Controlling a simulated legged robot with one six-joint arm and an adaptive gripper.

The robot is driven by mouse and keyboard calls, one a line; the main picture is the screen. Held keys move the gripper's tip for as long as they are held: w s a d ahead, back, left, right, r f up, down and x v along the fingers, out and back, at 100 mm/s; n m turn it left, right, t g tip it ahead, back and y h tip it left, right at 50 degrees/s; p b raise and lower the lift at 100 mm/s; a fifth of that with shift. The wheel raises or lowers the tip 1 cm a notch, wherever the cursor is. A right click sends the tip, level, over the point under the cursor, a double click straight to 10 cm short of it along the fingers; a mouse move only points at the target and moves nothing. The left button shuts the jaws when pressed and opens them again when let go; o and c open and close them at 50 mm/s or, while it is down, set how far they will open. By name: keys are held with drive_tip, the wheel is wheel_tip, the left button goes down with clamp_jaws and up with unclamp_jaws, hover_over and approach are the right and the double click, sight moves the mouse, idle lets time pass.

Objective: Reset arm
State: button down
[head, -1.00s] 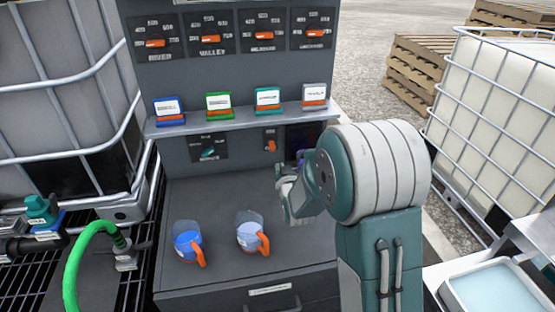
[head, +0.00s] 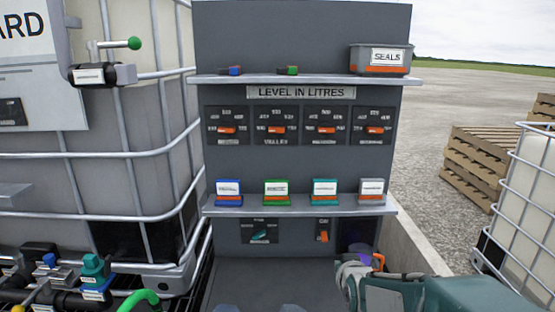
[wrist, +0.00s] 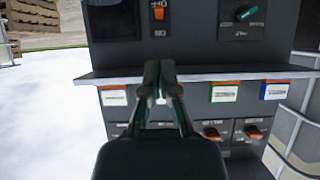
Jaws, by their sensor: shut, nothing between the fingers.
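My gripper (head: 350,275) is shut and empty at the lower right in the head view, in front of the dark recess (head: 357,236) of the grey panel. A purple-tinted cup with an orange handle (head: 378,262) shows just behind the gripper, partly hidden; I cannot tell whether they touch. In the wrist view, which is turned upside down, my fingertips (wrist: 158,72) are together in front of the shelf edge, with nothing between them. My arm (head: 430,293) reaches in from the lower right.
A shelf (head: 300,205) with several coloured label holders runs across the panel. Above are orange-pointer level dials (head: 276,130) and an upper shelf with a SEALS bin (head: 381,60). Tank cages (head: 120,200) stand at the left and right.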

drive_tip(key=s+r+g, duration=0.2)
drive_tip(key=s+g, duration=0.1)
drive_tip(key=s, duration=1)
drive_tip(key=s+r+g, duration=0.1)
drive_tip(key=s+g, duration=0.2)
drive_tip(key=s, duration=1.1)
drive_tip(key=shift+s+r+g, duration=0.2)
drive_tip(key=shift+r+g, duration=0.2)
